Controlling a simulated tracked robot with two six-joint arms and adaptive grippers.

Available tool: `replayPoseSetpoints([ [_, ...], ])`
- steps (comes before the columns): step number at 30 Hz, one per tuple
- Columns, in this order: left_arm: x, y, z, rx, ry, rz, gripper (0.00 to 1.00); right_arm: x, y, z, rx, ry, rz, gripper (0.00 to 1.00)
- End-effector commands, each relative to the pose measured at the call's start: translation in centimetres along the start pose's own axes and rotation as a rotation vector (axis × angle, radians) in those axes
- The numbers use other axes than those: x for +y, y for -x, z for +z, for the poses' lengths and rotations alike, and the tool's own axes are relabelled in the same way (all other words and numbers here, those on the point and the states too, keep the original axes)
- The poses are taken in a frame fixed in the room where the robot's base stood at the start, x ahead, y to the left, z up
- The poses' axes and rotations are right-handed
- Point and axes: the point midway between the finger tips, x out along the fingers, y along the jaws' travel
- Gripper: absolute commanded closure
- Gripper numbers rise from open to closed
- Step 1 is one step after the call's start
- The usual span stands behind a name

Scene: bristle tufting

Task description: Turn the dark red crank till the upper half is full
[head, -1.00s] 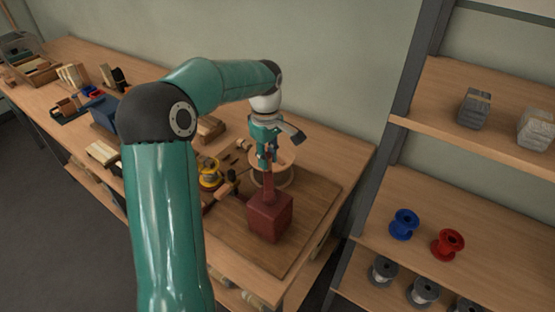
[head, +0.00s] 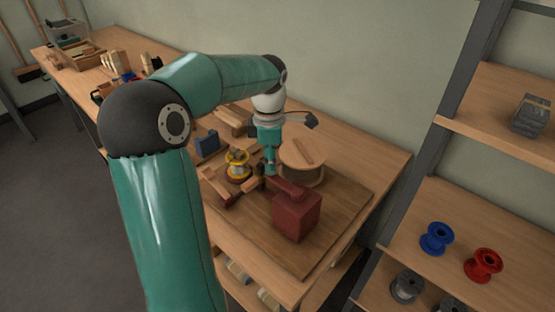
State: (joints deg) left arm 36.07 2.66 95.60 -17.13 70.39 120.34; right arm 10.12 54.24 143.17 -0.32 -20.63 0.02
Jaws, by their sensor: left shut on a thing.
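A dark red box (head: 297,214) stands on a brown board on the bench. A dark red crank arm (head: 288,187) at its top reaches toward the upper left. My left gripper (head: 271,167) points down at the crank's far end and is shut on its handle, which the fingers mostly hide. Just behind stands a round, pale wooden piece (head: 303,172) with a flat wooden bar across its top. I cannot make out bristles or which half of anything is filled. My right gripper is not in view.
A yellow spool (head: 238,165) and small wooden parts lie left of the gripper. A blue block (head: 207,143) stands farther left. The board (head: 337,205) is clear right of the red box. A shelf at right holds blue (head: 436,238) and red (head: 484,264) spools.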

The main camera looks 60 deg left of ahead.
Motion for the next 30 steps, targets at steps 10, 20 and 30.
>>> replayPoseSetpoints([
  [10, -0.9, 0.1, -0.8, 0.0, 0.006, -0.001, 1.0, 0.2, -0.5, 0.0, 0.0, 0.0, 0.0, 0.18],
  [20, -1.1, 0.0, -0.8, 0.002, 0.003, -0.006, 1.0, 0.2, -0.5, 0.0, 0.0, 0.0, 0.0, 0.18],
  [30, -1.1, 0.0, -0.8, 0.001, 0.003, -0.005, 0.5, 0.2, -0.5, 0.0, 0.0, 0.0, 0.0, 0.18],
])
